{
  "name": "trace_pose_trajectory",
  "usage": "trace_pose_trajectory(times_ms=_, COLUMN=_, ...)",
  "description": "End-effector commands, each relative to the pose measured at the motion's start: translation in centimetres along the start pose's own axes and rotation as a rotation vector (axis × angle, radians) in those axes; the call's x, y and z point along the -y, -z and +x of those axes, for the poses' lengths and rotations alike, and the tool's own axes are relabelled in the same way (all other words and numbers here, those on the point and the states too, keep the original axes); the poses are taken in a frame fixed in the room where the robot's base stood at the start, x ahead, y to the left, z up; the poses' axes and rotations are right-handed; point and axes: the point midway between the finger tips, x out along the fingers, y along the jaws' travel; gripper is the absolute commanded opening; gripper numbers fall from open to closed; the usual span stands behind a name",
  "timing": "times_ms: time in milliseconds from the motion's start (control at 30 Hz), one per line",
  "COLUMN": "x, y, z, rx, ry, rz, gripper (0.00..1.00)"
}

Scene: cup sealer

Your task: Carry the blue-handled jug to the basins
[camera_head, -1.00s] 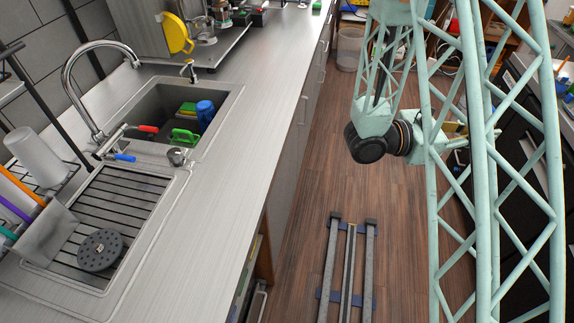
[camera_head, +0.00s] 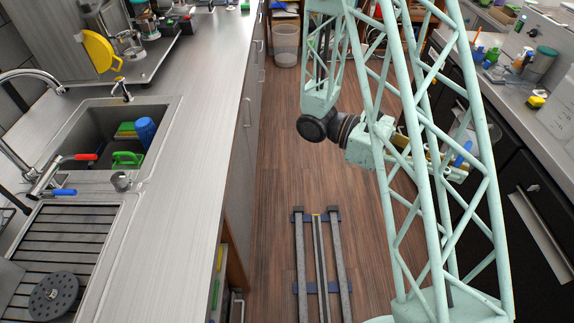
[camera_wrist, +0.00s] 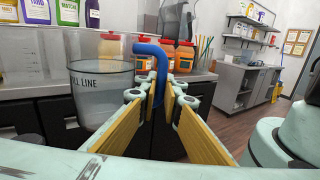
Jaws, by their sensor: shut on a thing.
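The clear jug (camera_wrist: 100,100) with a "FILL LINE" mark is at the left of the wrist view. Its blue handle (camera_wrist: 152,50) runs down between the yellow-padded fingers of my gripper (camera_wrist: 160,90), which is shut on it. The jug looks upright and empty. In the head view my gripper (camera_head: 445,165) is right of centre, with the blue handle (camera_head: 462,154) beside it and partly behind my arm. The sunken basin (camera_head: 75,135) is in the left counter, well away from the jug. It holds a blue cup (camera_head: 146,132) and green items.
The tap (camera_head: 22,80), red and blue levers and a ribbed drainer (camera_head: 60,245) are around the basin. The left counter's front strip (camera_head: 190,170) is clear. The right counter (camera_head: 490,85) carries several small objects. Floor rails (camera_head: 320,265) lie in the aisle, with a bin (camera_head: 286,45) beyond.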

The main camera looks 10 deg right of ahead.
Motion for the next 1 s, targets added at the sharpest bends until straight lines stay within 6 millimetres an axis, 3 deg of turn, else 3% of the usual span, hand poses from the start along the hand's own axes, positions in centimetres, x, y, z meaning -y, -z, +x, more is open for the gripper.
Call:
trace_pose_trajectory(times_ms=267, x=6.4, y=0.3, z=-0.8, rx=0.010, ry=0.239, rz=0.000, gripper=0.00)
trace_pose_trajectory(times_ms=467, x=10.7, y=0.8, z=-2.4, rx=0.016, ry=0.411, rz=0.000, gripper=0.00)
trace_pose_trajectory(times_ms=767, x=16.4, y=1.6, z=-6.5, rx=0.024, ry=0.670, rz=0.000, gripper=0.00)
trace_pose_trajectory(times_ms=1000, x=20.1, y=2.3, z=-11.0, rx=0.033, ry=0.876, rz=0.000, gripper=0.00)
